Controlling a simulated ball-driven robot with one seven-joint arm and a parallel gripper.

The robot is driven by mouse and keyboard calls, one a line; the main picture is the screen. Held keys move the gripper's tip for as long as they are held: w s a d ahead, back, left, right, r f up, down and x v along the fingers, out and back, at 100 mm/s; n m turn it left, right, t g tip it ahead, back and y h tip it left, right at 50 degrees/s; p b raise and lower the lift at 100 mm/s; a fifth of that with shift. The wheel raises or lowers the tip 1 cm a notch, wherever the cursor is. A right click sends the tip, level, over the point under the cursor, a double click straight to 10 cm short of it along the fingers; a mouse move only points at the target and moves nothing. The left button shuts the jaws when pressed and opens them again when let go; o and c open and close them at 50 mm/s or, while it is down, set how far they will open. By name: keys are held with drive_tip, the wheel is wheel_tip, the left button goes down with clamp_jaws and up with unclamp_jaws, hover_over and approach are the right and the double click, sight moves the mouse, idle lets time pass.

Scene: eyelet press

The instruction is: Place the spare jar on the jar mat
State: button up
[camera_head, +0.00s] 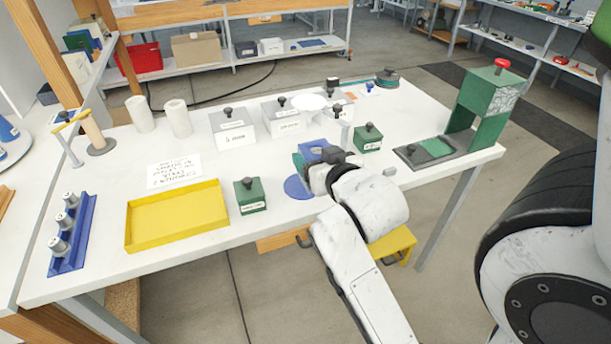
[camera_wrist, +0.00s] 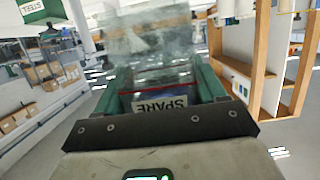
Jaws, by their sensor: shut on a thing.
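In the wrist view the spare jar (camera_wrist: 150,52) is clear glass with a white label reading SPARE, seen upside down. It sits between the green fingers of my gripper (camera_wrist: 163,90), which is shut on it. In the head view my gripper (camera_head: 318,172) is low over the front middle of the table, and the jar cannot be made out clearly there. The round blue jar mat (camera_head: 296,188) lies on the table just left of my gripper and is partly covered by it. I cannot tell whether the jar touches the mat.
A green knobbed box (camera_head: 250,196) and a yellow tray (camera_head: 176,215) are left of the mat. A blue block (camera_head: 316,152) is just behind my gripper. White knobbed boxes (camera_head: 232,128) stand further back. A green press (camera_head: 485,105) stands at the right end.

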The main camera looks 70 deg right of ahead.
drive_tip(key=shift+w+d+f+p, duration=0.1)
drive_tip(key=shift+w+d+f, duration=1)
drive_tip(key=shift+d+f, duration=0.65)
drive_tip(key=shift+w+d+f+p, duration=0.1)
drive_tip(key=shift+w+d+f, duration=1.1)
drive_tip(key=shift+f, duration=1)
drive_tip(key=shift+w+d+f+p, duration=0.1)
drive_tip(key=shift+w+d+f, duration=0.85)
drive_tip(key=shift+d+f, duration=0.85)
drive_tip(key=shift+a+f, duration=0.15)
drive_tip(key=shift+f, duration=0.05)
